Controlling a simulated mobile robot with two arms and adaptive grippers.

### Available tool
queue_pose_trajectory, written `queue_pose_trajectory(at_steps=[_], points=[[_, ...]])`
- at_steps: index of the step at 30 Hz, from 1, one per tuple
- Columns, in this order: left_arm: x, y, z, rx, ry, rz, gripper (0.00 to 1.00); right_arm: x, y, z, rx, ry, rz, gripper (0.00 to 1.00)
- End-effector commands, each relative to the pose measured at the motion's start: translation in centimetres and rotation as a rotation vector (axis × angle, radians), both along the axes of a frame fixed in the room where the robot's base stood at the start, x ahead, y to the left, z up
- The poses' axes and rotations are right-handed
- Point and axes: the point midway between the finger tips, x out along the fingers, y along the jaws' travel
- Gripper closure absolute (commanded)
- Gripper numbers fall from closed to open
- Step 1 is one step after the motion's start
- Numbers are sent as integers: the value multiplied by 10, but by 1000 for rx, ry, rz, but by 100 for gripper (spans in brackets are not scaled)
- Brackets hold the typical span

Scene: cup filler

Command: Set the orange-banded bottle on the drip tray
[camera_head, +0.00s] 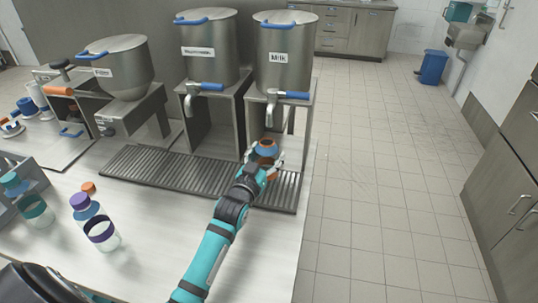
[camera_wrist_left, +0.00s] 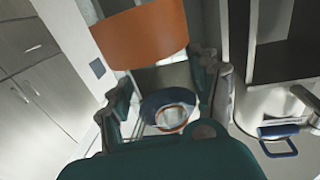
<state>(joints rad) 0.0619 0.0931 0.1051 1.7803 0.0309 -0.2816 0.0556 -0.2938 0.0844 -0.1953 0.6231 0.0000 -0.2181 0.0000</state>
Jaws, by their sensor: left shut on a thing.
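My left gripper (camera_head: 266,168) reaches over the right end of the ridged metal drip tray (camera_head: 170,170), below the Milk tap. It is shut on the orange-banded bottle (camera_head: 266,148), whose blue and orange upper part shows above the fingers. My right gripper is not in view.
The Milk tank (camera_head: 287,45) and its blue-handled tap (camera_head: 290,95) stand above the bottle. Two more tanks stand to the left. A purple-banded bottle (camera_head: 102,235) and an orange cap (camera_head: 88,187) are at the left front. The counter in front of the tray is partly clear.

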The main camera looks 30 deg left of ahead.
Motion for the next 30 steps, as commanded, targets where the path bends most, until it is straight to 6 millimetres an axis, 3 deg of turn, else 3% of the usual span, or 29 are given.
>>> queue_pose_trajectory(at_steps=[3,6,18,19,21,24,30], points=[[19,2,1,0,0,0,61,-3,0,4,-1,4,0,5],[16,2,-12,0,3,0,61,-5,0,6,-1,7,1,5],[16,1,-19,-1,0,0,61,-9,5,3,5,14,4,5],[16,1,-17,0,-1,0,33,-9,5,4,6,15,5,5],[16,1,-17,-1,-1,0,24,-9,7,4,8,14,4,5],[16,1,-17,-1,-1,0,13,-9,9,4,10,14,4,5],[16,1,-17,-1,-1,0,13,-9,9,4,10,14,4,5]])
